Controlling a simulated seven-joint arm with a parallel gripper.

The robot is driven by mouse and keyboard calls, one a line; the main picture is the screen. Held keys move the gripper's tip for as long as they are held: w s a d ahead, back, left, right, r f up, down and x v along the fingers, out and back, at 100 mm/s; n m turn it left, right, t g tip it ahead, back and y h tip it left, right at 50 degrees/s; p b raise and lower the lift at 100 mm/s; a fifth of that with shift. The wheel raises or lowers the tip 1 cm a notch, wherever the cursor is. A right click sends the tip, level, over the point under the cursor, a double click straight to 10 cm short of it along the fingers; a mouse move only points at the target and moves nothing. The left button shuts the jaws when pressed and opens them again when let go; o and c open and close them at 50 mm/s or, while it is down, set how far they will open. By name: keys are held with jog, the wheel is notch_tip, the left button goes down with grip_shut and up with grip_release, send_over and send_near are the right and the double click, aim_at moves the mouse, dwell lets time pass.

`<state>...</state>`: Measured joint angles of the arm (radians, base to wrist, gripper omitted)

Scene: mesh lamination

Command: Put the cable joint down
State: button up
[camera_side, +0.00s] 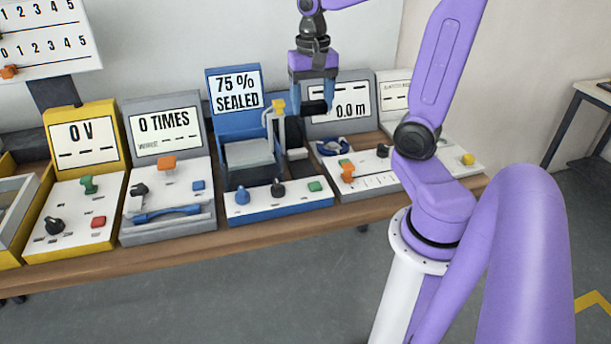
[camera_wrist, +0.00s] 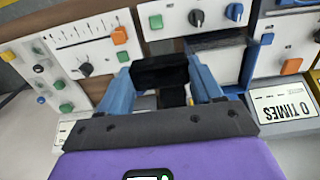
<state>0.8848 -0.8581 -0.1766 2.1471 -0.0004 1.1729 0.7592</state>
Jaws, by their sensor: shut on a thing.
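The cable joint appears as a black block (camera_side: 314,107) between the blue fingers of my gripper (camera_side: 312,98). The gripper is shut on it and holds it up in front of the grey station with the "0.0 m" screen (camera_side: 352,107). In the wrist view the black joint (camera_wrist: 160,71) spans the gap between the fingertips of my gripper (camera_wrist: 160,82). A smaller black part (camera_wrist: 172,97) shows just below it, and I cannot tell whether they touch.
The blue station (camera_side: 236,95) reads "75 % SEALED", with knobs on its front panel (camera_side: 275,202). A blue coil (camera_side: 332,147) lies below right. The wooden bench (camera_side: 190,238) is crowded; its front strip is bare.

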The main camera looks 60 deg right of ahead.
jog(key=s+f, duration=0.2)
jog(key=s, duration=0.6)
send_over(306, 175)
notch_tip(306, 175, down, 18)
jog(key=shift+s+a, duration=0.15)
jog(key=shift+w+f, duration=0.15)
jog(key=shift+f, duration=0.8)
jog(key=shift+w+f, duration=0.1)
jog(key=shift+f, duration=0.8)
jog(key=shift+f, duration=0.15)
jog(key=o, duration=1.1)
